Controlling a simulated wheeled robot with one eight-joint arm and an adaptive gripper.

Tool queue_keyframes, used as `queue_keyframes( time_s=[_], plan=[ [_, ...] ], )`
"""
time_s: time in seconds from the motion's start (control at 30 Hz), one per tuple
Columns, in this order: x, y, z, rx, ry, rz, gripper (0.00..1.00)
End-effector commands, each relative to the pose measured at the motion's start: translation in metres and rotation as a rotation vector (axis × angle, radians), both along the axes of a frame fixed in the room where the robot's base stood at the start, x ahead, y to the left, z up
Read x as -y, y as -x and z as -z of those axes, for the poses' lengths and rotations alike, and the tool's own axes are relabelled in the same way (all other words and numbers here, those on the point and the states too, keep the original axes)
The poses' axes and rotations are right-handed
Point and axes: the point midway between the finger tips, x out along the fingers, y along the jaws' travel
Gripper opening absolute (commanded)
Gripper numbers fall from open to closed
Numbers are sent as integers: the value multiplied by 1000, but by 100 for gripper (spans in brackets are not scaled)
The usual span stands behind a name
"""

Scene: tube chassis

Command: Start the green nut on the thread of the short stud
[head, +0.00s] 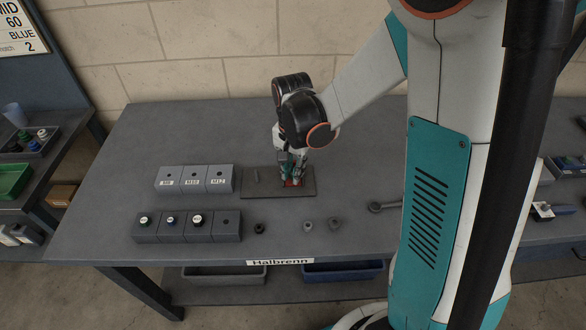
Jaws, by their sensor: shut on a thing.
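My gripper (291,181) points straight down at the right part of a dark plate (249,190) on the bench. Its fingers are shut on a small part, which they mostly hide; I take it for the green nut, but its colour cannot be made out. Red shows at the fingertips, low over the plate. A thin grey stud (257,176) stands upright on the left part of the plate, apart from the gripper. Any stud under the fingers is hidden, so I cannot tell whether the held part touches a thread.
A light grey block (195,188) with size labels stands left of the plate. In front is a dark block (187,238) holding several capped pieces. Small dark parts lie by the front edge (260,228), (307,225), (334,224). A wrench-like tool (376,208) lies right. The bench's back left is clear.

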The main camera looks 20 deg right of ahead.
Motion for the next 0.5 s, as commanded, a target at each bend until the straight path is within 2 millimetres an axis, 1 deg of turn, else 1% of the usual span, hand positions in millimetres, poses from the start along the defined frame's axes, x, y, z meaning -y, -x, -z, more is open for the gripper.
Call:
queue_keyframes(
  time_s=[0.17,0.2,0.27,0.5],
  plan=[
    [0,0,0,0,0,0,0],
    [0,0,0,0,0,0,26],
    [0,0,0,0,0,0,40],
    [0,0,0,0,0,0,41]
  ],
)
